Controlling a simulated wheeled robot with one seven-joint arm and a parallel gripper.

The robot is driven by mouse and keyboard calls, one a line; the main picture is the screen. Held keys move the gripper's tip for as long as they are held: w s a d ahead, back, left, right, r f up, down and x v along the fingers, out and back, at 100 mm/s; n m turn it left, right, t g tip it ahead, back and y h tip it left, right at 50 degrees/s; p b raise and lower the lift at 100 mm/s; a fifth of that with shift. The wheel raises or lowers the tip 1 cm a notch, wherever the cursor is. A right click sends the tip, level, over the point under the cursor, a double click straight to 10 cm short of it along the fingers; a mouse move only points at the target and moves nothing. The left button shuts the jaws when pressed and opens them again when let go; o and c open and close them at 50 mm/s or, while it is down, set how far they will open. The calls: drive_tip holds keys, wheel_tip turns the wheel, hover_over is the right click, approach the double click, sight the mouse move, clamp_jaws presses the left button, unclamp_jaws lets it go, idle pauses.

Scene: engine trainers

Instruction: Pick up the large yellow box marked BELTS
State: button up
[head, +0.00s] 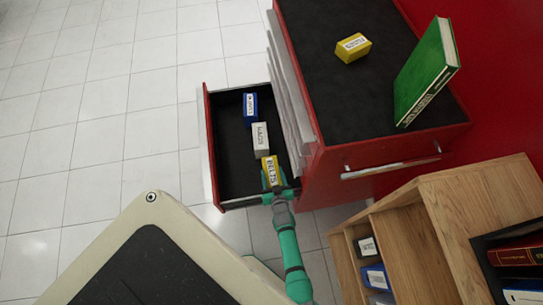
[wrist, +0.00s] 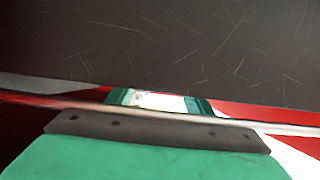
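A yellow box (head: 270,169) with a white label lies in the open drawer, at its near end; its print is too small to read surely. My gripper (head: 275,184) reaches over the drawer's near edge to this box, with its green fingers apart at the box's near end. I cannot tell whether they touch it. In the wrist view the green fingers (wrist: 160,101) stand apart, with white and red showing between them and no clear view of the box. Another yellow box (head: 352,47) with a white label lies on the cabinet top.
The drawer (head: 228,176) of the red cabinet (head: 330,172) also holds a white box (head: 261,140) and a blue box (head: 250,108). A green book (head: 425,75) stands on the cabinet top. A wooden shelf (head: 440,220) is at lower right. Tiled floor at left is clear.

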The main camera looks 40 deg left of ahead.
drive_tip(key=c, duration=1)
drive_tip(key=shift+r, duration=0.1)
